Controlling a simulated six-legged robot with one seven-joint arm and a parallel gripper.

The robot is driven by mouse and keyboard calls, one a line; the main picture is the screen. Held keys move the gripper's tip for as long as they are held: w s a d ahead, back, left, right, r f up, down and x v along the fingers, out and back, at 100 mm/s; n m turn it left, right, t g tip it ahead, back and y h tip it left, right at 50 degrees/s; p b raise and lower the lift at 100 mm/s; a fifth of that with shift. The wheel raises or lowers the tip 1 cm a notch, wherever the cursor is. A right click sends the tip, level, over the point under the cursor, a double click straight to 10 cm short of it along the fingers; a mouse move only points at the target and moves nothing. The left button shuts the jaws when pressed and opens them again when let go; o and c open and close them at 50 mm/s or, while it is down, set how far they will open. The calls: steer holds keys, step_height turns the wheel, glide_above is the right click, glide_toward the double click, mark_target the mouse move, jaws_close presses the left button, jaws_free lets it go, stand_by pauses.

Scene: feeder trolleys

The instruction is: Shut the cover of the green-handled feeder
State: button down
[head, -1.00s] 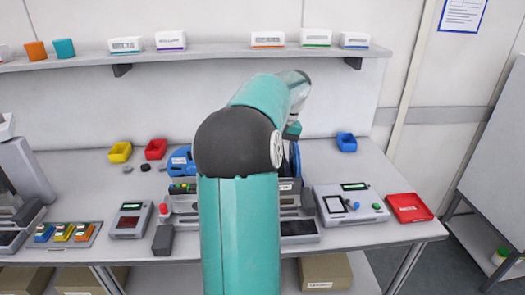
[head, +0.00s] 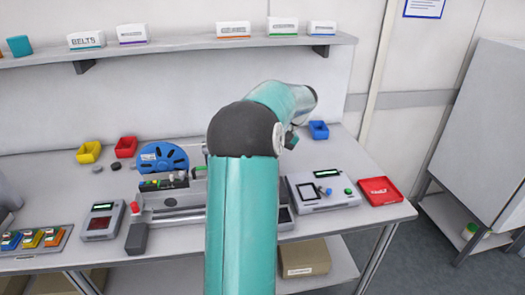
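The feeder trolley (head: 180,214) stands on the table, partly behind my arm in the head view. A blue reel (head: 163,157) stands upright at its back. A row of small parts coloured green, yellow and red (head: 165,183) lies in front of the reel. My arm hides the trolley's right part, so I cannot pick out the green-handled feeder or tell how its cover stands. My gripper (head: 291,138) shows only as a small dark and teal piece below the wrist, right of the trolley and above the table. Its fingers cannot be made out.
A grey device with a green screen (head: 322,191) and a red tray (head: 380,191) lie at right. A blue bin (head: 318,130) is behind them. Yellow (head: 88,152) and red (head: 125,147) bins stand back left. A shelf (head: 180,50) with boxes runs above.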

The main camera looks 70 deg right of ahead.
steer(key=shift+s+d+f, duration=0.1)
steer(key=shift+s+f, duration=0.05)
steer(key=shift+f, duration=0.25)
steer(key=shift+f, duration=0.1)
stand_by(0.3)
